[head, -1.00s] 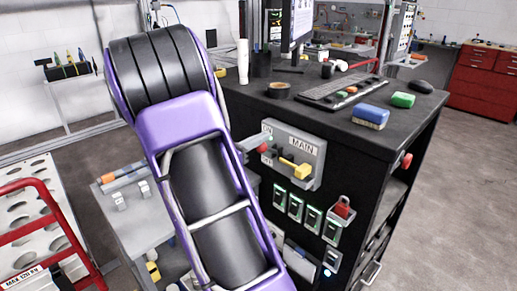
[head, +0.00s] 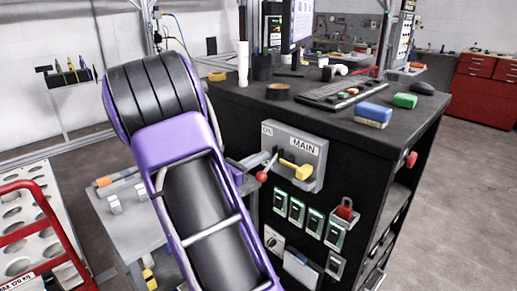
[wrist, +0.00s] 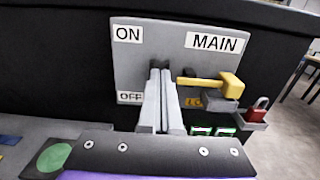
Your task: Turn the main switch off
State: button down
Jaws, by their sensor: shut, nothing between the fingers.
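The main switch panel (head: 318,166) is a grey plate on the side of the black cabinet, labelled MAIN and ON. In the wrist view the plate (wrist: 165,45) shows ON at upper left and OFF at lower left.
Green-lit switches (head: 297,211) sit under the plate. The cabinet top holds a keyboard (head: 335,92), a blue sponge (head: 373,113) and a tape roll (head: 278,91). A grey side table (head: 125,235) stands at left.

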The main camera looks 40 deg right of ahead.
jog(key=a+r+p, duration=0.1)
jog(key=a+p, duration=0.1)
jog(key=a, duration=0.7)
jog(key=shift+s+p, duration=0.3)
jog(key=shift+s, duration=0.05)
dwell(0.5)
